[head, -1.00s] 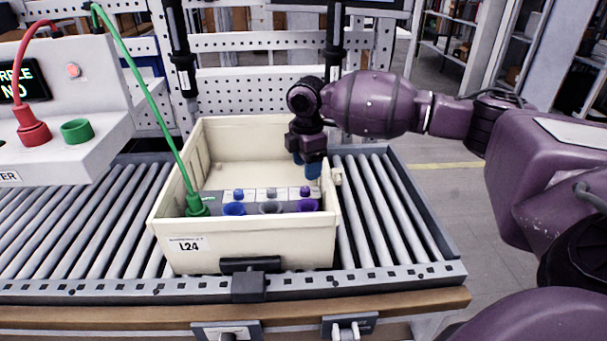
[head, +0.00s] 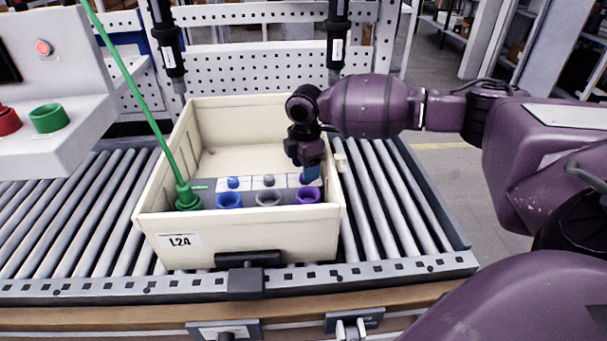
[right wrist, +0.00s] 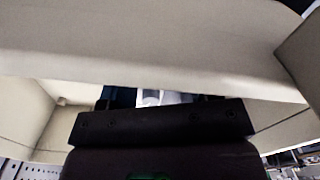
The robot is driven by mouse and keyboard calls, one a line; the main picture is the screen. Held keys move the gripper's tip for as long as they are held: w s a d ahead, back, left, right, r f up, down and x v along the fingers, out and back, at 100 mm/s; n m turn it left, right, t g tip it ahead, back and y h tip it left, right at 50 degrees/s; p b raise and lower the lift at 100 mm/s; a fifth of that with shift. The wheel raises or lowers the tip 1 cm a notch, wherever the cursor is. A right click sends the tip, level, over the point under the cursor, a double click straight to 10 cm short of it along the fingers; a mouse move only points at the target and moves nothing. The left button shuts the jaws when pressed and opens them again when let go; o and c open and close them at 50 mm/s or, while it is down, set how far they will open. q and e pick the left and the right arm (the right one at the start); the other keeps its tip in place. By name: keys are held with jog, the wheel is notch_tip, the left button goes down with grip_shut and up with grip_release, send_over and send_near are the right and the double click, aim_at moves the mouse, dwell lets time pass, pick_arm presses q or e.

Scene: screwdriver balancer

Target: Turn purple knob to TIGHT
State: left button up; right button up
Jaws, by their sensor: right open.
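The cream bin (head: 300,240) labelled L24 holds a device with a row of small knobs and larger ring sockets. The blue knob (head: 233,183) and the grey knob (head: 269,181) show clearly. The small purple knob at the row's right end is mostly hidden by my right gripper (head: 309,173). A larger purple socket (head: 308,196) shows in front of it. My right gripper is open, pointing down inside the bin at the purple knob's place; I cannot tell whether it touches it. The setting words are too small to read. My left gripper is not in view.
A green plug (head: 187,197) with a green cable stands at the device's left end. The bin walls surround the gripper; the right wall (head: 337,175) is close. The bin sits on a roller conveyor (head: 385,205). A white console (head: 50,100) stands at left.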

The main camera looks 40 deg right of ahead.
jog(key=shift+f, duration=1.25)
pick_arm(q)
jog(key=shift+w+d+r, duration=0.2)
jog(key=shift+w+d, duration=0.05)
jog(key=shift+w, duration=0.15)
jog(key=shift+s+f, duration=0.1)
